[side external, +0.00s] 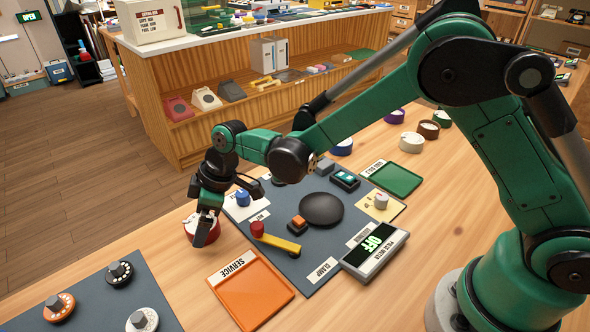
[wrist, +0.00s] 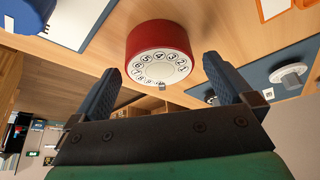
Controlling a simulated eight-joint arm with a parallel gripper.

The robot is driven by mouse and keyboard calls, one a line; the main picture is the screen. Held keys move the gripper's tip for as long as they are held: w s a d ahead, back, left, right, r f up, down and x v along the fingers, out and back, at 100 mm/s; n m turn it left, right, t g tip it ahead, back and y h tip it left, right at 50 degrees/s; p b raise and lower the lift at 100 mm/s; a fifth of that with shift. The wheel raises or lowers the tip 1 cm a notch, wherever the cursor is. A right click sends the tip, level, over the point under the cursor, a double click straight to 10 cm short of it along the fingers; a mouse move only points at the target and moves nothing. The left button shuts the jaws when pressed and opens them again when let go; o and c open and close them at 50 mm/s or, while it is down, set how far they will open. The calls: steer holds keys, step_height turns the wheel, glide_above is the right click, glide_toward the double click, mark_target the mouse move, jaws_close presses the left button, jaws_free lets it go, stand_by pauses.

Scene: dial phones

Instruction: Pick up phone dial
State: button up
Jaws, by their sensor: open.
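A red phone dial (side external: 214,234) with a white numbered face stands on the wooden table, left of the grey work mat. In the wrist view the red dial (wrist: 160,42) lies ahead of the fingertips, near the middle of the gap. My gripper (side external: 206,226) is low over it and partly hides it in the side view. In the wrist view my gripper (wrist: 162,66) has its two blue fingers spread wide with nothing between them. Whether a finger touches the dial I cannot tell.
An orange SERVICE tray (side external: 250,290) lies just right of the red dial. The grey mat (side external: 290,265) holds a yellow-handled clamp (side external: 277,243), a black disc (side external: 321,209) and a meter (side external: 375,254). Another mat (side external: 85,315) with several dials is at lower left.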

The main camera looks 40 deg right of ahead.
steer(key=shift+w+f, duration=0.1)
steer(key=shift+f, duration=0.2)
steer(key=c, duration=1.3)
steer(key=shift+r, duration=0.1)
